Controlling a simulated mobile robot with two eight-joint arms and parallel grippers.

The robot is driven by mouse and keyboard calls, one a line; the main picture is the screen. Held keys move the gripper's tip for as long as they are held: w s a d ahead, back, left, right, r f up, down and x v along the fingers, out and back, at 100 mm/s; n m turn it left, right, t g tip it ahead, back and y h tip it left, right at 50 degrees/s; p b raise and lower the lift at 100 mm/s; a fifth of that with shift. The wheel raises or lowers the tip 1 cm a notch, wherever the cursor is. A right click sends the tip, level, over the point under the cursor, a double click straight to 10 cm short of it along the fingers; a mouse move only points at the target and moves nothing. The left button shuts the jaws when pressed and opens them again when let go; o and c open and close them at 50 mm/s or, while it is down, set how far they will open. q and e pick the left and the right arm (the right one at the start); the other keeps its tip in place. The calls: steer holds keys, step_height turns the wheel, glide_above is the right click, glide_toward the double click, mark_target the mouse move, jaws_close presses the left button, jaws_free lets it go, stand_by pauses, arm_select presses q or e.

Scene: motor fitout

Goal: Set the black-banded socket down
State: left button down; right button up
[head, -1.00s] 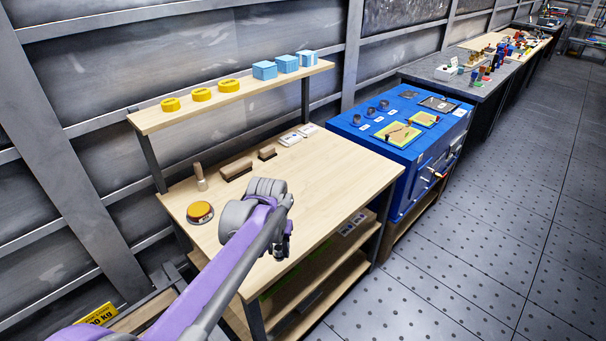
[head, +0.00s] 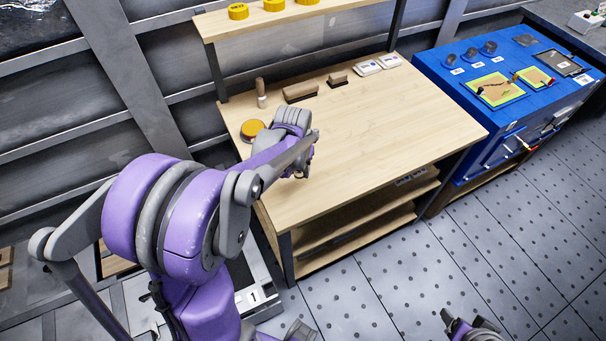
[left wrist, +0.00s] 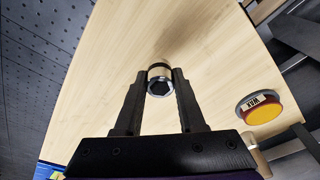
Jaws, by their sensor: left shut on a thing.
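The black-banded socket (left wrist: 159,72) shows in the left wrist view as a short metal cylinder with a dark band and a hexagonal opening facing the camera. My left gripper (left wrist: 160,82) is shut on it, one dark finger on each side. Behind it is the bare wooden top of the workbench (head: 370,130). I cannot tell whether the socket touches the wood. In the head view my left gripper (head: 300,172) is over the bench's near left part, mostly hidden by my wrist, and the socket cannot be made out. Part of my right arm shows at the bottom right; its jaws are unclear.
A wooden-handled tool (head: 261,92) and two brown blocks (head: 300,92) line the back, with white labelled cards (head: 378,64) farther right. The middle and right of the bench are clear. A blue cabinet (head: 450,80) stands right.

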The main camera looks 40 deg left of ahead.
mark_target(300, 185)
arm_select(q)
steer(key=shift+w+f, duration=0.1)
steer(key=shift+f, duration=2.1)
steer(key=shift+f+b, duration=0.25)
steer(key=shift+b, duration=0.1)
steer(key=c, duration=0.5)
jaws_free()
steer(key=shift+r, duration=0.1)
